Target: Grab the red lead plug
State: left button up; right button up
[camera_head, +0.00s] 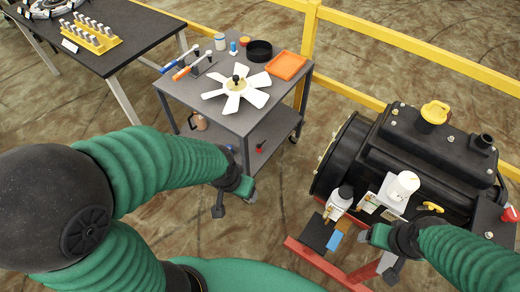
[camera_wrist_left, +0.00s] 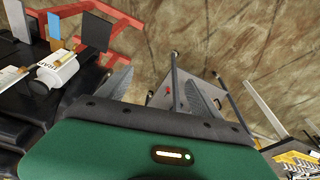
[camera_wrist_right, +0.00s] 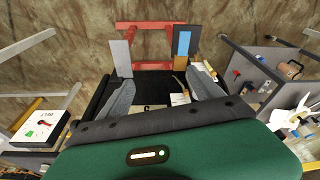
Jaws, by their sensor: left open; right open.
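A small red piece (camera_head: 261,146), which may be the red lead plug, is on the cart's lower shelf. It also shows in the left wrist view (camera_wrist_left: 168,90) and the right wrist view (camera_wrist_right: 236,73), too small to make out its shape. Another red piece (camera_head: 511,213) is on a dark box at the right edge; I cannot tell which is the plug. My left gripper (camera_head: 233,199) is open and empty, below and left of the shelf piece in the head view, apart from it. My right gripper (camera_head: 379,256) is open, in front of the black engine.
The grey cart (camera_head: 185,92) carries a white fan (camera_head: 236,94), an orange tray (camera_head: 286,65) and a black bowl (camera_head: 259,51). The black engine (camera_head: 385,140) stands on a red frame (camera_head: 320,262). A yellow rail (camera_head: 400,57) runs behind. Floor between cart and engine is clear.

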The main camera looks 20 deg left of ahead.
aim_at(259, 147)
jog(key=i+j, duration=0.1)
jog(key=j, duration=0.6)
jog(key=j+u, duration=0.1)
jog(key=j, duration=0.55)
jog(key=i+j, duration=0.1)
jog(key=i, duration=0.9)
